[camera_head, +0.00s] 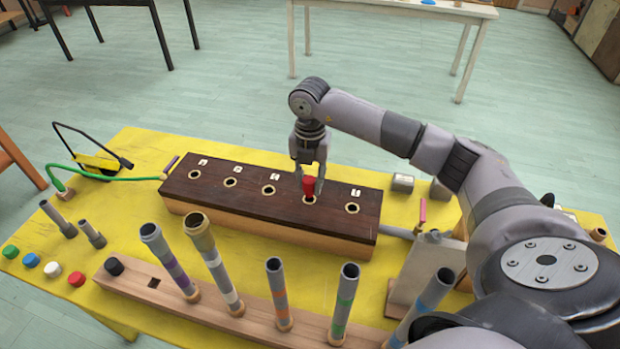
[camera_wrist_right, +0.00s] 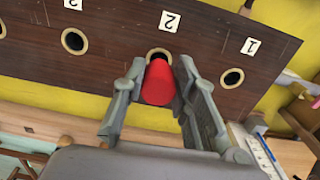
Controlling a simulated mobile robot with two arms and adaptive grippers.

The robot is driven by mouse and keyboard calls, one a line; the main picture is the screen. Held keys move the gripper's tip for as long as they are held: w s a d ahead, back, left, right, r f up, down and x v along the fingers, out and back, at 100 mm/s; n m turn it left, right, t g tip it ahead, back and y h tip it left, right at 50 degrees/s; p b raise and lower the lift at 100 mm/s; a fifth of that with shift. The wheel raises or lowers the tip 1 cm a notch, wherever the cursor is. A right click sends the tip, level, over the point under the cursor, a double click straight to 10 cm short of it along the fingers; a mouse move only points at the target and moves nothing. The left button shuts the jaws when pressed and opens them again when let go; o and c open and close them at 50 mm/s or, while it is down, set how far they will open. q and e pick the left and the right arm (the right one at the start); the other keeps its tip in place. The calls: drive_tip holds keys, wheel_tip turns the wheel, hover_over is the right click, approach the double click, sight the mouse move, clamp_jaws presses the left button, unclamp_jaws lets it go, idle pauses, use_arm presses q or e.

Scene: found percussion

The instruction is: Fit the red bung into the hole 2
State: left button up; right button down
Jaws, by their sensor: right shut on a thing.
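The red bung (camera_head: 309,186) is upright between the fingers of my right gripper (camera_head: 310,184), which is shut on it. It also shows in the right wrist view (camera_wrist_right: 158,84), between the two grey fingers. Hole 2 (camera_wrist_right: 158,52), with its pale ring and the label "2" (camera_wrist_right: 171,21), is right at the bung's far end and partly covered by it. In the head view the bung's lower end is over that hole (camera_head: 309,200), second from the right in the dark block (camera_head: 240,205). I cannot tell whether its tip has entered. My left gripper is not in view.
Hole 1 (camera_wrist_right: 233,77) lies to one side, and several labelled holes line the block. Several banded tubes stand in a wooden rack (camera_head: 250,325) in front. Loose coloured caps (camera_head: 52,269) lie at the left of the yellow table (camera_head: 125,230). A green cable (camera_head: 115,178) runs behind them.

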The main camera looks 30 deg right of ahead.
sight(310, 188)
drive_tip(key=shift+f+b, duration=1.2)
drive_tip(key=shift+f, duration=0.6)
drive_tip(key=c, duration=1.2)
unclamp_jaws()
drive_tip(key=shift+r, duration=0.15)
wheel_tip(310, 188, up, 12)
drive_tip(key=shift+f, duration=0.1)
